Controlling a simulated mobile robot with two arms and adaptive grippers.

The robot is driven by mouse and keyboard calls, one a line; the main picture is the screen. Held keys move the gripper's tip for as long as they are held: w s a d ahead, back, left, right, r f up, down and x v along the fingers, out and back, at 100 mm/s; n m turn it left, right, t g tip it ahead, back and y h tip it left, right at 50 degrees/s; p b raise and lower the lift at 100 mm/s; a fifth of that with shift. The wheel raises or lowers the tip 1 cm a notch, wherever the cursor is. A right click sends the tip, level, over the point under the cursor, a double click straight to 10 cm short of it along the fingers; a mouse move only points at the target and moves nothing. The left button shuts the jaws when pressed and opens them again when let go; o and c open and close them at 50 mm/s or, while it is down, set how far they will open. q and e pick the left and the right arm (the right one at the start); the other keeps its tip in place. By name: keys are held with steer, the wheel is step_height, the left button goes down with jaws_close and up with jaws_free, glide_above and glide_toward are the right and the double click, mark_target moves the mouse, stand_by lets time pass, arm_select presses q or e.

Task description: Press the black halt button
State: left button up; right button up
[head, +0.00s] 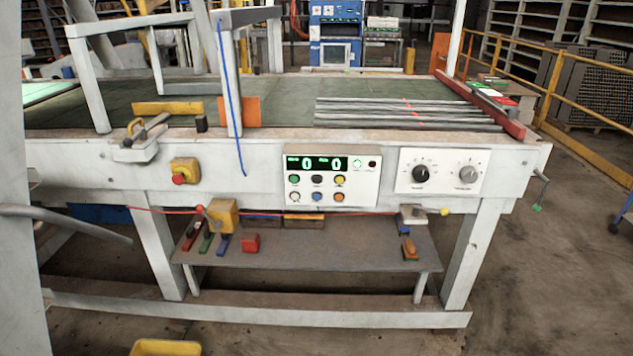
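A white control panel (360,193) is on the front rail of the machine table, near the middle of the head view. A round black button (317,180) is in the middle of the panel's upper button row. It sits between a green button (294,179) and a yellow button (340,180). White, blue and orange buttons are in the row below. A display (317,163) above them shows green zeros, with a lit green lamp (357,164) beside it. Neither of my grippers is in view.
A dial panel (441,172) with two knobs is right of the control panel. A yellow box with a red button (184,171) is to its left. A red cord (160,211) runs below. Grey rods (405,113) lie on the tabletop. The floor at the front right is clear.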

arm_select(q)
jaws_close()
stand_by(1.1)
